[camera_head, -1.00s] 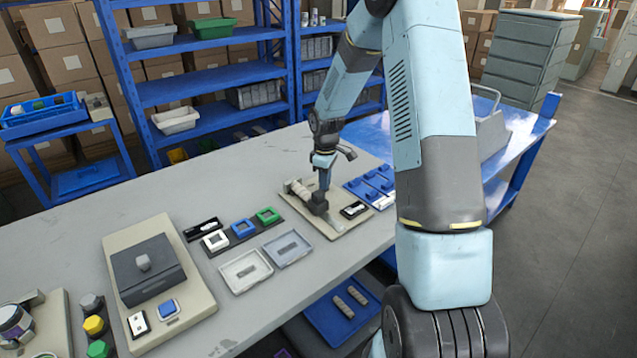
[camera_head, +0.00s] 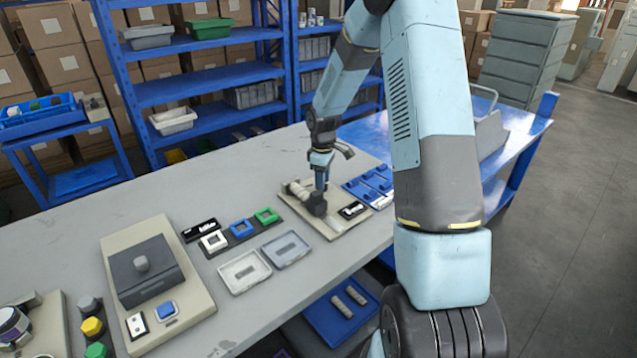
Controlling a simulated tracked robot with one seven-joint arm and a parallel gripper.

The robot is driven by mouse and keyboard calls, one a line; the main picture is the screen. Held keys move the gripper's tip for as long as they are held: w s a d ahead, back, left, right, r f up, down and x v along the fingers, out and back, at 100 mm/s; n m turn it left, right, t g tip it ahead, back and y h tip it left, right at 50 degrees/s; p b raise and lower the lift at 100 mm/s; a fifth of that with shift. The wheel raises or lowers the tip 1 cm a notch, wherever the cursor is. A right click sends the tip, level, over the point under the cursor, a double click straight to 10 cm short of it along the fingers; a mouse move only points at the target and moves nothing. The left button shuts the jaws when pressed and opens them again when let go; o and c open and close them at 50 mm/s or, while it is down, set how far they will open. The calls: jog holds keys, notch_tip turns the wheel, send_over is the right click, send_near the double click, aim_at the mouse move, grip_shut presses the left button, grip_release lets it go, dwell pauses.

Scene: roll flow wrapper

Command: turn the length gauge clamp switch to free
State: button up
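A beige board (camera_head: 352,222) lies near the right end of the grey bench, with a pale roll and a dark block (camera_head: 317,206) on it. A small black switch with a white part (camera_head: 353,210) sits at the board's right; it seems to be the clamp switch, but its labels and setting are too small to read. My gripper (camera_head: 320,188) points down over the board, at or just above the dark block, left of the switch. Contact is unclear. The fingers are too small to tell whether they are open or shut.
Blue parts on a blue plate (camera_head: 362,190) lie just right of the board. White, blue and green frames and two shallow trays (camera_head: 245,272) lie to its left. Another beige board (camera_head: 190,318) with a dark box stands further left. Bare bench (camera_head: 235,180) lies behind.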

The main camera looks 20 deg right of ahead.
notch_tip(320, 180, up, 13)
dwell(0.4)
jog(key=shift+s+a, duration=0.15)
